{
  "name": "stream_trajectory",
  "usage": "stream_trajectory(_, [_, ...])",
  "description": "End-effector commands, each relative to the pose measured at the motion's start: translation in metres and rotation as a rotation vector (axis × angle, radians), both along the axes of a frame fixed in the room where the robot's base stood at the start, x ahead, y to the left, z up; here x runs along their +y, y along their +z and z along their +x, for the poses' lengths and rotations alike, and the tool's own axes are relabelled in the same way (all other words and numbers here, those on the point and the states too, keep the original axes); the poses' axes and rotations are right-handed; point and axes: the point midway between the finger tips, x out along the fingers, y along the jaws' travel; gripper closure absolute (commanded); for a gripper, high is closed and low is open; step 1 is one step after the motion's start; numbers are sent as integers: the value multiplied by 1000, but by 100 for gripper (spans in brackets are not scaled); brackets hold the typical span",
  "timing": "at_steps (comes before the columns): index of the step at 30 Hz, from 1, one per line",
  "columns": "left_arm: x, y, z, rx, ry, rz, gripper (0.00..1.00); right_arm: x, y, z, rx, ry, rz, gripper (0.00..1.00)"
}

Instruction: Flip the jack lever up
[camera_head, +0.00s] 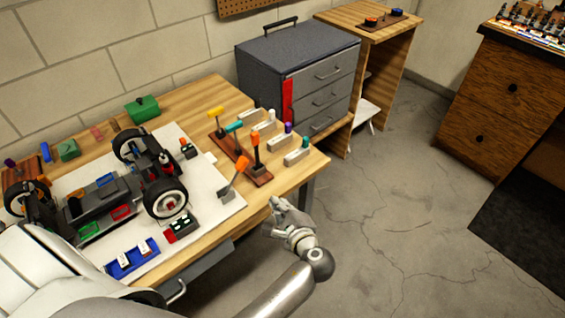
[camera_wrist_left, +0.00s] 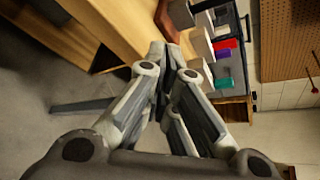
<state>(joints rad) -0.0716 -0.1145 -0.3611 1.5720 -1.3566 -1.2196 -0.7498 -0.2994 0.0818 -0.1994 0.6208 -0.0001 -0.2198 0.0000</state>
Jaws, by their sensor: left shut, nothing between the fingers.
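An orange-handled lever (camera_head: 236,176), which looks like the jack lever, stands tilted on a small grey base at the right edge of the white mat (camera_head: 215,208). The RC car (camera_head: 120,190) with big black wheels is on the mat to its left. My left gripper (camera_head: 274,203) is shut and empty, off the table's front edge, to the right of and a little below the lever, apart from it. In the left wrist view, the shut fingers (camera_wrist_left: 172,50) point toward the table edge; the lever cannot be made out there. My right gripper is not in view.
A brown tool rack (camera_head: 263,179) with upright colored handles stands close behind the lever. Grey blocks with colored pegs (camera_head: 297,157) stand to the right. A blue tray (camera_head: 132,258) lies at the mat's front. A grey toolbox (camera_head: 290,65) stands behind. Floor right of the table is clear.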

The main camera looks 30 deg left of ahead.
Motion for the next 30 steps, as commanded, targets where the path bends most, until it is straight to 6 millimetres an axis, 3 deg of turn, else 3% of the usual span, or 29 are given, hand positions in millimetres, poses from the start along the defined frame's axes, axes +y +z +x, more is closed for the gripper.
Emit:
stream_trajectory(3, [5,32,2,-38,34,61,100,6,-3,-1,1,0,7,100])
stream_trajectory(9, [9,55,1,-63,63,105,100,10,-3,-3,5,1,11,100])
stream_trajectory(20, [11,55,2,-62,62,106,100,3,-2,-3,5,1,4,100])
stream_trajectory(26, [31,51,18,-63,63,108,100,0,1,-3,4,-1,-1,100])
stream_trajectory(30, [54,44,36,-62,63,109,100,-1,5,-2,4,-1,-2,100])
